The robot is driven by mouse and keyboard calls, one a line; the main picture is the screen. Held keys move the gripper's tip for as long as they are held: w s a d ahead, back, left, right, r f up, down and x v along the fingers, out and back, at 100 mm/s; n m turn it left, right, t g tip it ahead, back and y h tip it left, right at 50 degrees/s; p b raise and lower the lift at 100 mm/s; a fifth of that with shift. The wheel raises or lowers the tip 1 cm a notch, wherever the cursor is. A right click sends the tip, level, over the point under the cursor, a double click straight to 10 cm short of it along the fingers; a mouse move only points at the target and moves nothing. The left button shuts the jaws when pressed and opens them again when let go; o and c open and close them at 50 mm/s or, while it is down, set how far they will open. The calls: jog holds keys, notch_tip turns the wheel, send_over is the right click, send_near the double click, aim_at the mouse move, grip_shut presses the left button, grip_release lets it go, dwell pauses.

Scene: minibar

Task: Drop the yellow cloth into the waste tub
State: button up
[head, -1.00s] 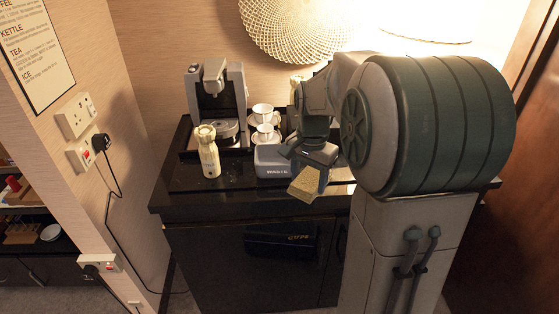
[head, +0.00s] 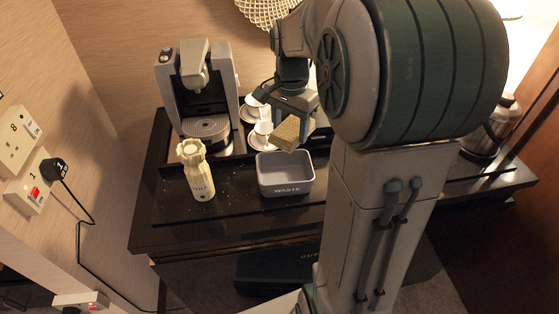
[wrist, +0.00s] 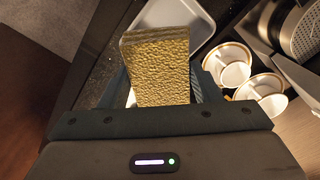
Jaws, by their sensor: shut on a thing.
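My gripper (head: 296,117) is shut on the yellow cloth (head: 288,134), a flat, stiff-looking rectangle. In the wrist view the cloth (wrist: 158,72) stands out between the fingers. The waste tub (head: 285,188) is a small grey open box marked WASTE on the black counter. In the head view the cloth is above and behind the tub's back rim, apart from it. In the wrist view the tub (wrist: 203,22) shows partly behind the cloth, which hides some of it. The tub's visible inside looks empty.
White cups on saucers (head: 259,136) stand close behind the tub. A coffee machine (head: 203,100) is at back left, and a cream bottle (head: 196,170) is left of the tub. A kettle (head: 490,130) stands at far right. Crumbs lie on the counter (head: 232,204) beside the bottle.

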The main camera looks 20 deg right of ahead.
aim_at(290, 130)
jog(key=shift+w+f, duration=0.1)
jog(key=shift+f, duration=0.05)
jog(key=shift+f+b, duration=0.55)
jog(key=shift+b, duration=0.1)
notch_tip(290, 130, down, 5)
jog(key=b, duration=0.3)
jog(key=shift+d+r, duration=0.1)
jog(key=shift+r, duration=0.1)
jog(key=o, duration=1)
notch_tip(290, 130, up, 14)
jog(key=shift+f, duration=0.1)
